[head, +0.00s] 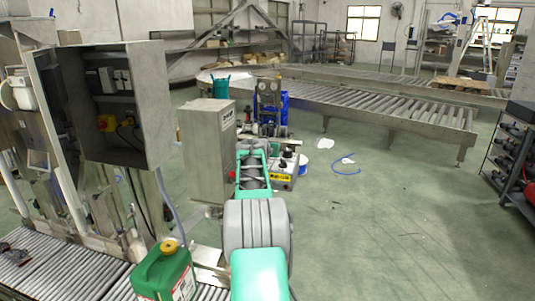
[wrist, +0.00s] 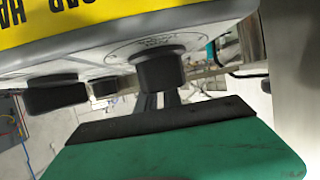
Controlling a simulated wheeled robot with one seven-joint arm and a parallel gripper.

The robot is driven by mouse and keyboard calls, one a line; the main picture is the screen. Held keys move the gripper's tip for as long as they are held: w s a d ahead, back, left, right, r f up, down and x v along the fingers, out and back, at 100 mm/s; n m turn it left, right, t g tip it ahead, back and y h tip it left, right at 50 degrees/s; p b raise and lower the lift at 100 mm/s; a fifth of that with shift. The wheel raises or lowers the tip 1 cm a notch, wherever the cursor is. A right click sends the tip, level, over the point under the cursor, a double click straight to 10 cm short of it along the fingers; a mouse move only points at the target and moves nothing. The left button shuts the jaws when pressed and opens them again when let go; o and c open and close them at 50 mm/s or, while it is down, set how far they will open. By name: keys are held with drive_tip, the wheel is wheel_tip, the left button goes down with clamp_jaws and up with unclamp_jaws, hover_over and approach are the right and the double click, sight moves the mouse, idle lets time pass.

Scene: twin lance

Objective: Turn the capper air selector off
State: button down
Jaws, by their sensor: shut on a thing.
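The control box (head: 284,172) is grey with dark knobs on top and a yellow label on its front; in the head view it stands just beyond my arm. In the wrist view its grey face (wrist: 225,32) fills the top, with an upside-down yellow label (wrist: 60,20). A black knob (wrist: 162,70) with a printed ring around its base is at the centre. My gripper (wrist: 161,98) has its two thin dark fingers closed at this knob; their tips are partly hidden by it. The knob's pointer and setting cannot be read. The head view hides my fingers behind my arm.
Two more black knobs, one large (wrist: 55,95) and one small (wrist: 104,88), sit to the left. A grey cabinet (head: 207,150) stands left of my arm. A green jug (head: 165,272) is at the lower left. Open floor (head: 390,215) lies to the right.

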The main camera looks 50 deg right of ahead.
drive_tip(key=shift+w+a+r+m+g+h+p, duration=0.1)
drive_tip(key=shift+m+g+h+p, duration=0.1)
drive_tip(key=shift+m+g+p, duration=0.25)
drive_tip(key=shift+w+m+g+h+p, duration=0.1)
drive_tip(key=shift+m+g+h+p, duration=0.1)
drive_tip(key=shift+m+g, duration=0.3)
drive_tip(key=shift+m+g+p, duration=0.3)
drive_tip(key=shift+m+g, duration=0.05)
drive_tip(key=shift+g, duration=0.4)
drive_tip(key=c, duration=1.5)
unclamp_jaws()
drive_tip(key=shift+h, duration=0.3)
